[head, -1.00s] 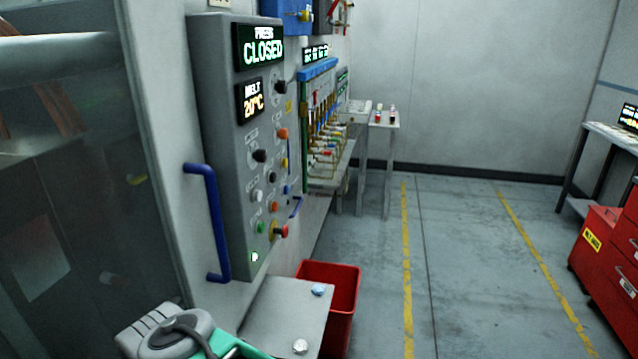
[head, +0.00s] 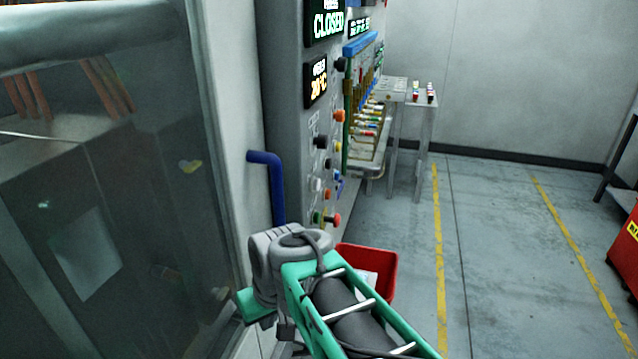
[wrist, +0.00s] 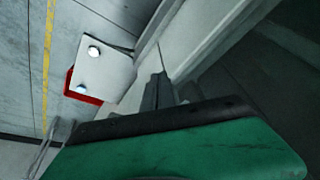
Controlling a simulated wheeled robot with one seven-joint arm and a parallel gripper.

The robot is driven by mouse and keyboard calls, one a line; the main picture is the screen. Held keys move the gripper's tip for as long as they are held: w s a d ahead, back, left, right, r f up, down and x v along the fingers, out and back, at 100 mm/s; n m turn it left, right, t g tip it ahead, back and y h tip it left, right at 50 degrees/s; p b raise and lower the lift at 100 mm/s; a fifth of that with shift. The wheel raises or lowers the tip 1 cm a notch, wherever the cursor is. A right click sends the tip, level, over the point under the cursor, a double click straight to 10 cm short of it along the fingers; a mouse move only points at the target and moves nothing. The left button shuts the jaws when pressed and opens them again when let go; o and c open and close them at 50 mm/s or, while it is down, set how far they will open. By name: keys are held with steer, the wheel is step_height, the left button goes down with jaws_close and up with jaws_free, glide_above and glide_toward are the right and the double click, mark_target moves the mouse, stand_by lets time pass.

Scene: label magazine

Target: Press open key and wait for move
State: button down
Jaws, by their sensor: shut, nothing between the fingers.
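The grey control panel (head: 284,90) stands left of centre in the head view. Its upper display (head: 328,24) reads CLOSED in green, and a lower display (head: 316,82) shows an orange temperature reading. Orange, black, white, green and red controls run down its face; their labels are too small to read, so I cannot tell which is the open key. My green and grey arm covers the panel's lower end. In the wrist view my gripper (wrist: 158,92) shows as dark fingers held together, with nothing between them. It touches no control that I can see.
A blue handle (head: 272,185) stands out left of the panel. A large glass-fronted enclosure (head: 90,200) fills the left. A red bin (head: 382,270) stands beyond my arm. A pale plate (wrist: 104,62) with two round pieces shows in the wrist view.

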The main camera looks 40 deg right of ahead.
mark_target(317, 185)
steer(key=w+d+r+m+t+p, duration=0.1)
steer(key=d+r+m+t, duration=0.15)
steer(key=d, duration=1.15)
steer(key=d+r+m+t+p, duration=0.15)
steer(key=d+r, duration=0.25)
steer(key=d, duration=1)
step_height(317, 185, up, 10)
steer(key=w+d+n+t+y, duration=0.1)
steer(key=d+n+t, duration=0.1)
steer(key=n, duration=0.4)
steer(key=shift+w+r+t, duration=0.15)
steer(key=shift+r+t, duration=0.05)
steer(key=shift+t, duration=0.5)
steer(key=shift+w, duration=0.1)
steer(key=w+a+b, duration=0.2)
steer(key=w+a, duration=0.3)
steer(key=w, duration=0.2)
steer(key=shift+a+b, duration=0.15)
steer(key=shift+b, duration=0.15)
